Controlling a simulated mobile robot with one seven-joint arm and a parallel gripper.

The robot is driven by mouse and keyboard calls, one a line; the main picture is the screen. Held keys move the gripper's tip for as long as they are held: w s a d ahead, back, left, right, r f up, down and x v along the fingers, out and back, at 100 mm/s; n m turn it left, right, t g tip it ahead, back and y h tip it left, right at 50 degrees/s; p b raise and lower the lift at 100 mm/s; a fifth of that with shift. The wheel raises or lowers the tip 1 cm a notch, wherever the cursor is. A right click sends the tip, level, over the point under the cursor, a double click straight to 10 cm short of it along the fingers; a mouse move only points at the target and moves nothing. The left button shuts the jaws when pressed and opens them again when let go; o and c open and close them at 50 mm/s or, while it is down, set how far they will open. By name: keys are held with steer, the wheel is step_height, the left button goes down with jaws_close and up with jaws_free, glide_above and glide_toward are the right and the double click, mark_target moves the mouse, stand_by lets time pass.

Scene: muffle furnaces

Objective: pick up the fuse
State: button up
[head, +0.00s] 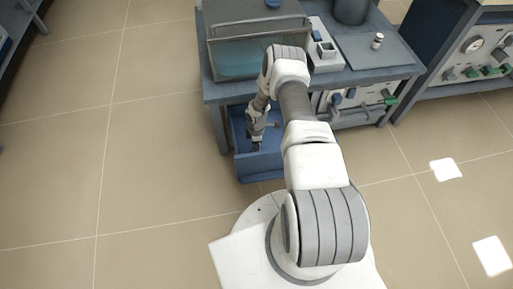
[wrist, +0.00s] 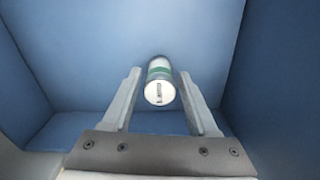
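The fuse (wrist: 159,82) is a small white cylinder with a green band, seen in the wrist view. It is inside a blue drawer (head: 238,135), close to the drawer's blue inner surface. My gripper (wrist: 160,76) is open, with one finger on each side of the fuse. Gaps show between the fuse and both fingers. In the head view my gripper (head: 256,143) reaches down into the open drawer below the bench top. The fuse cannot be made out there.
The bench (head: 375,62) above the drawer carries a glass-sided tank (head: 240,62), a white device (head: 325,55) and a small metallic cylinder (head: 377,41). The tiled floor at the left is clear.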

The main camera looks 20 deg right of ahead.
jaws_close()
steer(key=shift+r, duration=0.1)
